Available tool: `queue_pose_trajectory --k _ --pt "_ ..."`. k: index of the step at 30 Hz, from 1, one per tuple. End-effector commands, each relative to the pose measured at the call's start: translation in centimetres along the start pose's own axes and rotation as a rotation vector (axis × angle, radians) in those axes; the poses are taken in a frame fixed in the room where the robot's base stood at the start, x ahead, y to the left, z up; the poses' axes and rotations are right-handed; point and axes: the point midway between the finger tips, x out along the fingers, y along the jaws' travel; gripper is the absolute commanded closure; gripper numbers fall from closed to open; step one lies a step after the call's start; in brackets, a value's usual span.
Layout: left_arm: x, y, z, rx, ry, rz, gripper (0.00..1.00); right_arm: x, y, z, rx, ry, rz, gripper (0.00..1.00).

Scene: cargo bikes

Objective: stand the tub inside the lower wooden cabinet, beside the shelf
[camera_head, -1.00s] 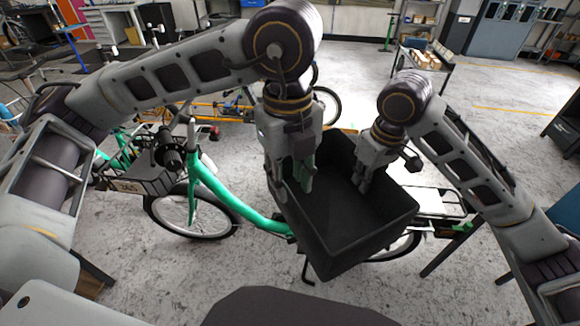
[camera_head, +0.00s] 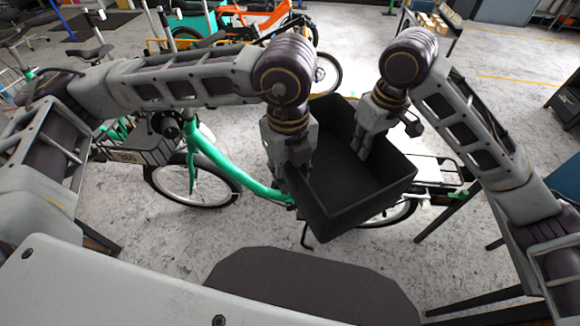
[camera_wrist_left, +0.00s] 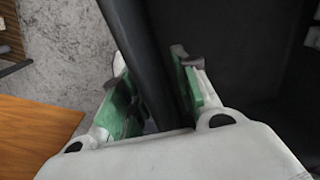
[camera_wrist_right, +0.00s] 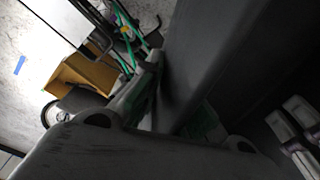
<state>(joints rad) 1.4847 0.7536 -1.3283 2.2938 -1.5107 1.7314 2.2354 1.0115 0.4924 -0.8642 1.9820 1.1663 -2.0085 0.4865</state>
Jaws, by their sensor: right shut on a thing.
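The tub (camera_head: 337,213) is a deep black open box, in the middle of the head view over the rear of a green bike. I cannot tell whether it rests on the bike. My left gripper (camera_head: 294,177) is at its left wall, with green-padded fingers on either side of the wall in the left wrist view (camera_wrist_left: 158,95). These fingers stand apart, with a gap beside the wall. My right gripper (camera_head: 366,152) is shut on the far right wall; that wall (camera_wrist_right: 200,60) fills the middle of the right wrist view. I cannot make out the wooden cabinet or its shelf.
The green bike (camera_head: 235,186) stands behind and left of the tub, with a black front basket (camera_head: 145,152). An orange bike (camera_head: 258,20) is farther back. A brown wooden surface (camera_wrist_left: 35,130) shows at lower left in the left wrist view.

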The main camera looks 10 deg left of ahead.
Motion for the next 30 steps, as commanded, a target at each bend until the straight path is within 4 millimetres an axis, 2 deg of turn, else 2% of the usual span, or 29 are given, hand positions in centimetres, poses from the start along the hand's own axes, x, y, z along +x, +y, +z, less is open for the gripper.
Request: queue_pose_trajectory --k 7,14,23,24,29,30 --pt "0.01 0.01 -0.01 0.000 0.000 0.000 0.71 -0.09 0.00 -0.04 0.000 0.002 0.000 1.00" --pt "-0.01 0.01 -0.01 0.000 0.000 0.000 1.00 -0.09 0.00 -0.04 0.000 0.002 0.000 1.00" --pt "-0.01 0.00 -0.01 0.000 0.000 0.000 1.00 -0.09 -0.01 -0.04 0.000 0.002 0.000 1.00" --pt "-0.09 -0.05 0.00 0.000 -0.001 -0.002 1.00 -0.09 -0.01 -0.04 0.000 0.002 0.000 0.90" --pt "-0.09 -0.05 0.00 0.000 -0.001 -0.002 1.00 -0.06 -0.01 -0.02 0.000 0.001 0.000 0.70" --pt "-0.09 -0.05 0.00 0.000 -0.001 -0.002 1.00 -0.05 -0.01 -0.02 0.000 0.001 0.000 0.70"
